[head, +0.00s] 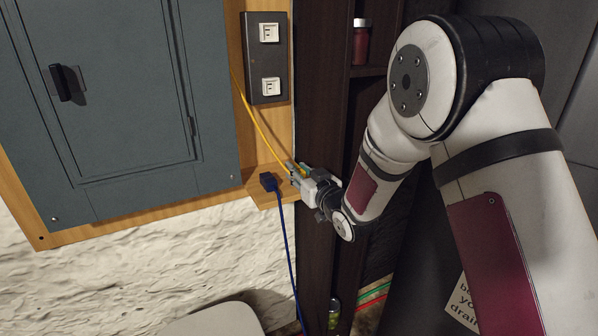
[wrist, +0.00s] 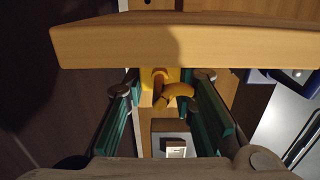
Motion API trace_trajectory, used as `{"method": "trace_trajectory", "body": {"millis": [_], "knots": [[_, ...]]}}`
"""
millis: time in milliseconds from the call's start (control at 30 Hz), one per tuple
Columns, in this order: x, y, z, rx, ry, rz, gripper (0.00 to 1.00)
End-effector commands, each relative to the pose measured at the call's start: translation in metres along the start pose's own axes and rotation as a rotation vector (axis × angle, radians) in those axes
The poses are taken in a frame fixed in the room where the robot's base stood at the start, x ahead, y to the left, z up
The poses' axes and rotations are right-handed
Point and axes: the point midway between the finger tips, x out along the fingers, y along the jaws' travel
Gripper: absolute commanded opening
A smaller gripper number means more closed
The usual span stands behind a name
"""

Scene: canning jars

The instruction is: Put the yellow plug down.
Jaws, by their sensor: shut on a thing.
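The yellow plug (wrist: 160,80) shows in the wrist view between the teal fingertips of my gripper (wrist: 160,87), with its yellow cable bending to the right. My gripper is shut on it. In the head view my gripper (head: 299,171) is at the small wooden ledge (head: 259,193) below the wall panel, and the yellow cable (head: 258,125) runs down to it from the upper left. The plug is mostly hidden by the fingers there. In the wrist view the ledge (wrist: 190,42) crosses the top, close to the fingertips; I cannot tell whether the plug touches it.
A blue plug (head: 268,181) lies on the ledge just left of my gripper, its cable hanging down. A dark socket strip (head: 266,57) is above. A grey cabinet (head: 120,110) is at left. A dark shelf post (head: 322,120) stands close on the right, with a red jar (head: 361,42) beyond.

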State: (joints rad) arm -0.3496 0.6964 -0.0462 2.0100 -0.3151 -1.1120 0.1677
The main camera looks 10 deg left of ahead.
Motion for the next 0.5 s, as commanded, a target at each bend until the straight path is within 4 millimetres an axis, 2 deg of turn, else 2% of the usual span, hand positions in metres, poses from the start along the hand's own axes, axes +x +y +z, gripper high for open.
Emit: {"method": "trace_trajectory", "body": {"millis": [133,167,233,500], "knots": [[0.0006,0.0005,0.0051,0.001,0.0,0.0,0.0],[0.0004,0.0004,0.0048,0.0,0.0,0.0,0.29],[0.0002,0.0002,0.0041,0.0,0.0,0.0,0.44],[0.0001,0.0002,0.0039,0.0,0.0,0.0,0.44]]}}
